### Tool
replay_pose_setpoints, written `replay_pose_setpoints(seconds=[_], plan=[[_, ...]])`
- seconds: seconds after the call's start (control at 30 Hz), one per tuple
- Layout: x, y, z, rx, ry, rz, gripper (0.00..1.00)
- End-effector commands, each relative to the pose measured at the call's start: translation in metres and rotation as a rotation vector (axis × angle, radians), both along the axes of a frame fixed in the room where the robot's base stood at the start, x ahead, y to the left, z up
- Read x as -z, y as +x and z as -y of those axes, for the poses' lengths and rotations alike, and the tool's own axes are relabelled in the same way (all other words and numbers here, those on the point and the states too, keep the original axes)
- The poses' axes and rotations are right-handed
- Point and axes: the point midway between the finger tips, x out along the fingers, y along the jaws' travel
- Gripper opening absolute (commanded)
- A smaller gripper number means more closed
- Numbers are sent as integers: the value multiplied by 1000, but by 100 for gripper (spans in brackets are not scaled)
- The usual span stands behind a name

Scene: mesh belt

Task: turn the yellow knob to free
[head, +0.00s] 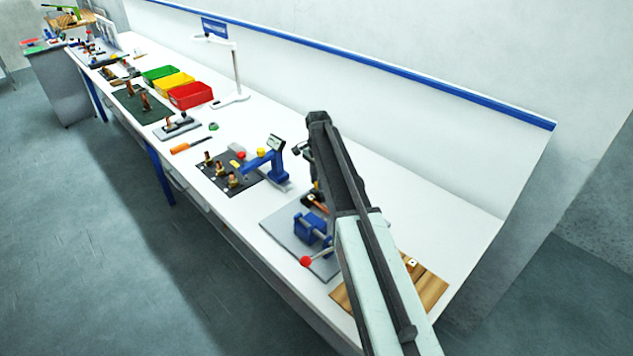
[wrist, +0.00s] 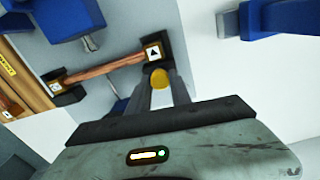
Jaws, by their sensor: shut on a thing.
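The yellow knob (wrist: 158,78) shows as a small rounded yellow piece between the two grey fingers of my gripper (wrist: 162,88) in the wrist view. The fingers stand on both sides of it, shut on it, and cover part of it. A black block with a white triangle label (wrist: 154,52) sits right beside it. No free mark or pointer on the knob can be made out. In the head view my arm covers this spot, and the fingertips and this knob cannot be picked out.
A blue vise (head: 308,230) with a red-tipped lever stands on that plate. A wooden board (head: 425,285) is at the near end. A blue press-like device (head: 265,165) stands to the left.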

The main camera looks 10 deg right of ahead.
Motion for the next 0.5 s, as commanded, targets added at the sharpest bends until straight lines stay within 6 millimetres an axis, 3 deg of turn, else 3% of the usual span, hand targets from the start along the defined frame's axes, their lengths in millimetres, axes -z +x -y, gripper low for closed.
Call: replay_pose_setpoints(seconds=[0.5], plan=[[0, -2, -1, 465, -2, -7, 0]])
